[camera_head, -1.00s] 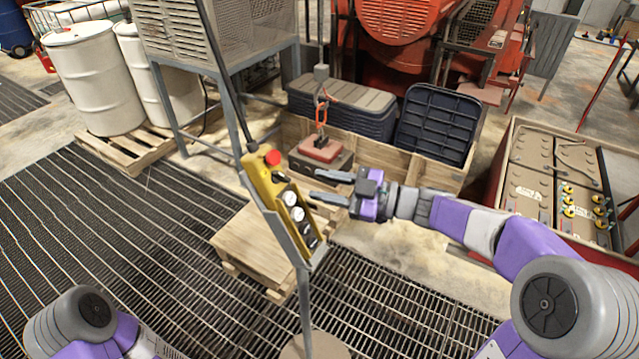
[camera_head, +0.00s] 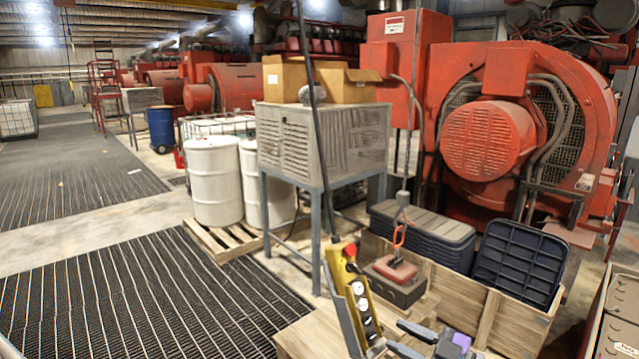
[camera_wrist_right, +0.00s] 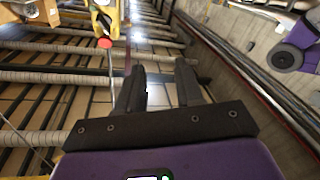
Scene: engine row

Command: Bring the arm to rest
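My right gripper (camera_head: 397,336) is at the bottom of the head view, just right of the yellow control pendant's lower end. Its two fingers are apart with nothing between them. The right wrist view also shows the open fingers (camera_wrist_right: 160,88), empty. The rest of my right arm is mostly below the head view's edge. My left gripper is in neither view; a purple and grey arm part of mine (camera_wrist_right: 290,55) shows at the wrist view's upper right.
The yellow pendant (camera_head: 356,290) with a red button hangs close to my right gripper. A red-topped block (camera_head: 396,268) on a hook sits in a wooden crate (camera_head: 488,318) behind it. White drums (camera_head: 215,180) stand on a pallet at left. Grated floor (camera_head: 130,300) at front left is clear.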

